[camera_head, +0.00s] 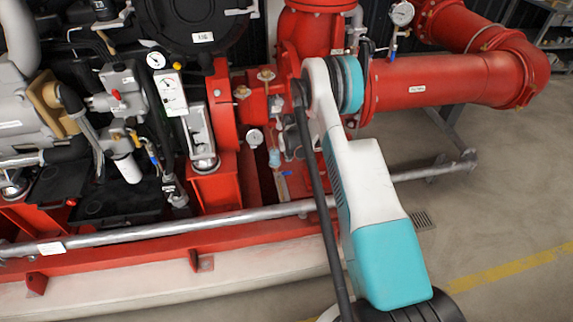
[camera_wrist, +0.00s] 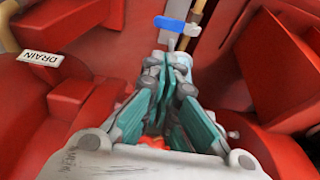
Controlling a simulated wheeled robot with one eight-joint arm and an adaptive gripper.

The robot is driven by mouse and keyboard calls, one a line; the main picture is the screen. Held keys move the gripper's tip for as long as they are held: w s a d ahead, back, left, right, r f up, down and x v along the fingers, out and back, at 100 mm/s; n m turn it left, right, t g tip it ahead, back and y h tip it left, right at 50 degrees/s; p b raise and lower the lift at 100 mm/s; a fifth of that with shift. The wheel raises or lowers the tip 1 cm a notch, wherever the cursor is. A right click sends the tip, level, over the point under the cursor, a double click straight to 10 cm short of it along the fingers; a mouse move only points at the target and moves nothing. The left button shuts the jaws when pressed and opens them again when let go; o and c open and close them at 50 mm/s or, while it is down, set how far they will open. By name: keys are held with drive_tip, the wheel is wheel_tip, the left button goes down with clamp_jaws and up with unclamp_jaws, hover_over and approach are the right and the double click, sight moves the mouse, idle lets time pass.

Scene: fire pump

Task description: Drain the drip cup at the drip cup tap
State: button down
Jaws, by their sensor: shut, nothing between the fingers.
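In the wrist view my gripper (camera_wrist: 165,68) is shut and its fingertips meet with nothing between them. A tap with a blue lever (camera_wrist: 177,25) sits just beyond the fingertips, beside a brass-coloured pipe (camera_wrist: 193,22); a small gap shows between lever and fingers. A white label reading DRAIN (camera_wrist: 40,65) is on the red surface to the left. In the head view a small pale translucent cup (camera_head: 274,158) hangs below the red pump, with a small blue part (camera_head: 286,173) under it. My arm hides the gripper there.
Red casting walls (camera_wrist: 285,65) stand close on both sides of my gripper. In the head view a grey rail (camera_head: 235,220) runs across the front of the red base frame. Gauges and hoses crowd the left; open floor (camera_head: 480,220) lies to the right.

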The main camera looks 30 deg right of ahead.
sight(284, 174)
drive_tip(key=b+x, duration=0.4)
drive_tip(key=x, duration=0.6)
drive_tip(key=shift+s+r, duration=0.1)
idle(0.5)
drive_tip(key=shift+m, duration=0.3)
